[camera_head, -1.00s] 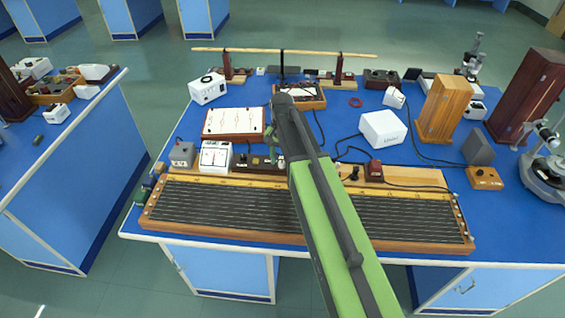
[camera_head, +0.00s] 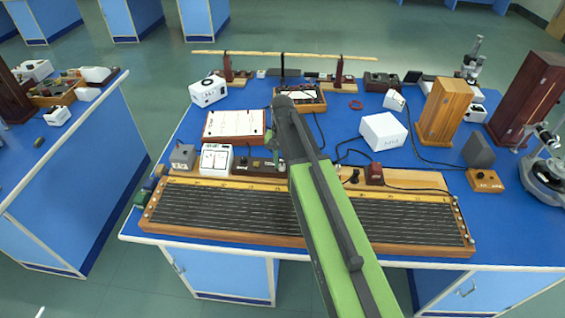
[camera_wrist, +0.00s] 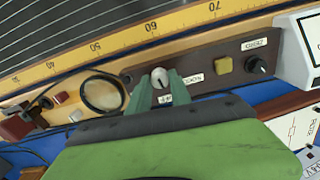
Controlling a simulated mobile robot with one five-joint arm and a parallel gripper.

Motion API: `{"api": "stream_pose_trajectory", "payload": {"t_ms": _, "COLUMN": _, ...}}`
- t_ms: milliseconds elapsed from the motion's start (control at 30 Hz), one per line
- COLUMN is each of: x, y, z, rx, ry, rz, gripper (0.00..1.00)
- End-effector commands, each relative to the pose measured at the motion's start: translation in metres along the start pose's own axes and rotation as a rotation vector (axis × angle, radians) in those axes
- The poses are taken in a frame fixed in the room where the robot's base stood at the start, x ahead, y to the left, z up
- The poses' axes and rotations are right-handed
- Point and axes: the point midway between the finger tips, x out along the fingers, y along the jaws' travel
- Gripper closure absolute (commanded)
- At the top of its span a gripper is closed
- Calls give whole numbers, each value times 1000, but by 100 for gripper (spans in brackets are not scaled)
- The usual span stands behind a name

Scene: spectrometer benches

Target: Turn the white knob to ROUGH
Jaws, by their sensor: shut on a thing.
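The small white knob (camera_wrist: 159,77) sits on a dark brown panel (camera_wrist: 194,58) in the wrist view. My gripper (camera_wrist: 160,82) has its two green fingers shut on either side of the knob. A white label that looks like ROUGH (camera_wrist: 196,78) is beside the knob, and another label, seemingly OFF (camera_wrist: 165,98), is near the fingertips. The knob's pointer direction is too small to tell. In the head view, my gripper (camera_head: 277,157) is over the panel (camera_head: 255,166), and my arm hides the knob.
A white meter (camera_head: 215,158) stands left of the panel. A red block and cable are on its other side.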

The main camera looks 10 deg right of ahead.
Motion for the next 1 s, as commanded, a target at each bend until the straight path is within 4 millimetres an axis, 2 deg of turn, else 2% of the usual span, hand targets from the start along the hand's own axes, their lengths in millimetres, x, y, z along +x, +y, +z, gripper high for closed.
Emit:
{"api": "stream_pose_trajectory", "payload": {"t_ms": 600, "x": 0, "y": 0, "z": 0, "rx": -560, "ry": 0, "rz": 0, "gripper": 100}}
{"api": "stream_pose_trajectory", "payload": {"t_ms": 1000, "x": 0, "y": 0, "z": 0, "rx": -820, "ry": -1, "rz": 0, "gripper": 100}}
